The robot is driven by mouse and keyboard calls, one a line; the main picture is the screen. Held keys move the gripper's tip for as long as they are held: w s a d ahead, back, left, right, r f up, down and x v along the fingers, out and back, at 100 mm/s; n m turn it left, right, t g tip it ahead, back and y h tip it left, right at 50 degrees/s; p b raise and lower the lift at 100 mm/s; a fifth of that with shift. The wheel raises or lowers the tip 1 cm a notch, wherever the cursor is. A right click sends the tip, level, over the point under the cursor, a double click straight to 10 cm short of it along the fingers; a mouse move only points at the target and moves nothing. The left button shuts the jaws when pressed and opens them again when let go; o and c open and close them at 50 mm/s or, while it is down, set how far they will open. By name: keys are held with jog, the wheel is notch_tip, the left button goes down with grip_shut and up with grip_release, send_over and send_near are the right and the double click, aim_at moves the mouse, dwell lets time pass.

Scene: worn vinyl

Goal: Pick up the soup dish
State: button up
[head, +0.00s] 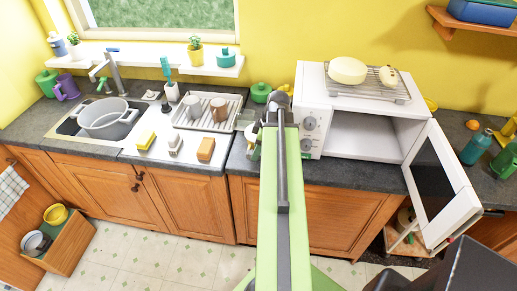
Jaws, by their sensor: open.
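My green arm reaches forward over the floor to the counter, left of the microwave. My gripper (257,128) is at its far end, small and partly hidden by the arm. It is open. A pale rounded thing (250,133) shows beside the gripper on the counter; it may be the soup dish, but it is too small and covered to tell. I cannot tell whether the gripper touches it.
The open microwave (312,90) stands just right of my arm, its door (440,185) swung out. A drying rack (205,122) with mugs and a sink holding a grey colander-like pot (104,120) are left. A wooden crate (72,245) with bowls sits on the floor.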

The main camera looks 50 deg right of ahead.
jog(key=b+x, duration=0.2)
jog(key=x, duration=0.1)
jog(key=shift+f, duration=0.3)
jog(key=shift+r, duration=0.2)
jog(key=shift+c, duration=0.3)
grip_shut()
dwell(0.5)
